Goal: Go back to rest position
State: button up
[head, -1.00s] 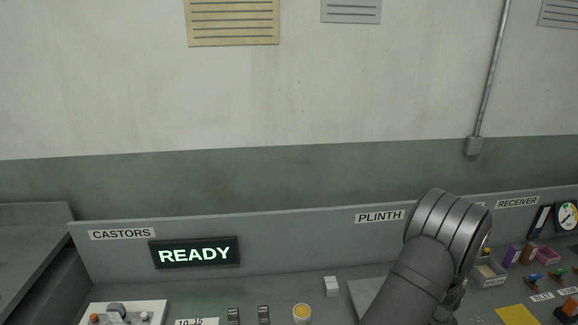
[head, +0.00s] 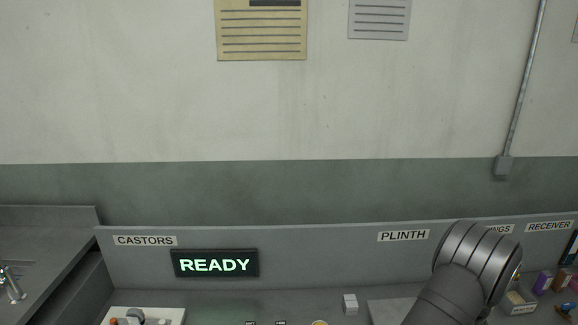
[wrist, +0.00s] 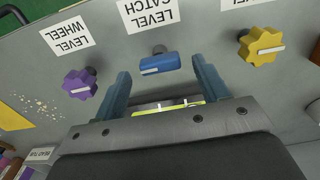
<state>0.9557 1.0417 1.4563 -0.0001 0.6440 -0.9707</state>
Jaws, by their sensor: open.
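My gripper (wrist: 161,68) shows in the wrist view, its two blue-grey fingers open and spread with nothing between them. Past the fingertips is a blue level catch (wrist: 153,64) on a grey panel, apparently apart from both fingers. A purple level wheel (wrist: 80,83) is to its left and a yellow knob (wrist: 262,46) to its right. The labels above them appear upside down. In the head view my arm rises from the lower right in front of the panel, and the gripper is out of sight there.
The bench's back panel carries a lit READY display (head: 215,264). A white block (head: 350,304) and a white tray (head: 148,314) stand on the bench. A small box (head: 518,300) is just right of my arm. A sink tap (head: 12,284) is at far left.

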notch_tip(320, 180, up, 16)
notch_tip(320, 180, down, 18)
jog(key=shift+r, duration=0.2)
jog(key=m, duration=0.8)
jog(key=shift+r, duration=0.1)
jog(key=m, duration=0.4)
jog(key=shift+m, duration=2)
